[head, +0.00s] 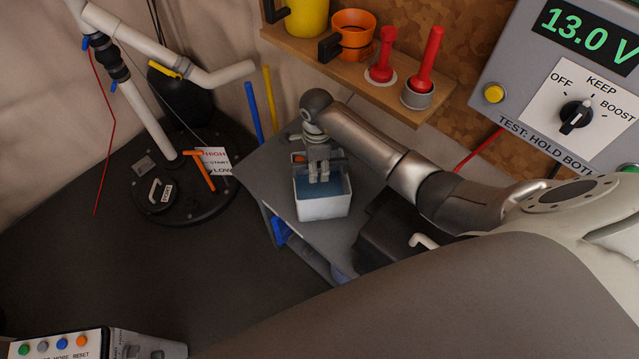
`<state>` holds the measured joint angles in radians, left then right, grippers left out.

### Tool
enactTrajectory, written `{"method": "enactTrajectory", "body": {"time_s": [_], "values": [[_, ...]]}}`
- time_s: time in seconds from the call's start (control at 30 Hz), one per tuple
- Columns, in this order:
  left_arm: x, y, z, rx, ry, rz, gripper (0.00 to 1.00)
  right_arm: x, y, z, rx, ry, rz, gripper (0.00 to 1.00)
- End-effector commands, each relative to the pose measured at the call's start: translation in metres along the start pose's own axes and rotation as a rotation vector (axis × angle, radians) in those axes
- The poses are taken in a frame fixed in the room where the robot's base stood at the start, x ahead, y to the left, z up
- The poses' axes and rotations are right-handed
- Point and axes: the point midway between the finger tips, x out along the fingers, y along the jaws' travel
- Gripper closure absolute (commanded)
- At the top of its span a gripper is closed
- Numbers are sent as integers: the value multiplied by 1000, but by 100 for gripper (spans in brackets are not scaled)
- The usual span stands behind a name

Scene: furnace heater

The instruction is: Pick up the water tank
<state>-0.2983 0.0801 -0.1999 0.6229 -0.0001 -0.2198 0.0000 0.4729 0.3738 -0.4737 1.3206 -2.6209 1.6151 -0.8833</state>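The water tank, a small white open-topped box with blue water (323,208), stands upright on a grey bench top (345,232) in the middle of the head view. My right gripper (319,178) points down at the tank from the far side. Its fingers overlap the tank's opening near the back rim. I cannot tell whether they touch the rim or are closed on it, as the fingertips are small against the water. My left gripper is not in view.
A wooden shelf (385,92) with a yellow mug (305,16), an orange cup (353,32) and red-handled tools is behind. A meter box (555,75) is at the right. A round black lid (190,195) with white pipes is at the left. Open floor lies front left.

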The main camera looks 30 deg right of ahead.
Motion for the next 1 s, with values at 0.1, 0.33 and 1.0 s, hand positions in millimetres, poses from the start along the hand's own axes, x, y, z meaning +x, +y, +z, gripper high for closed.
{"method": "enactTrajectory", "body": {"time_s": [0.1, 0.33, 1.0], "values": [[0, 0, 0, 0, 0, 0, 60, 0, 0, 0, 0, 0, 0, 61], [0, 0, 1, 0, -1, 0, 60, 0, 0, 0, 0, 0, 0, 88], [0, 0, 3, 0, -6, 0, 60, -1, -1, 1, 0, -2, -2, 100]]}}
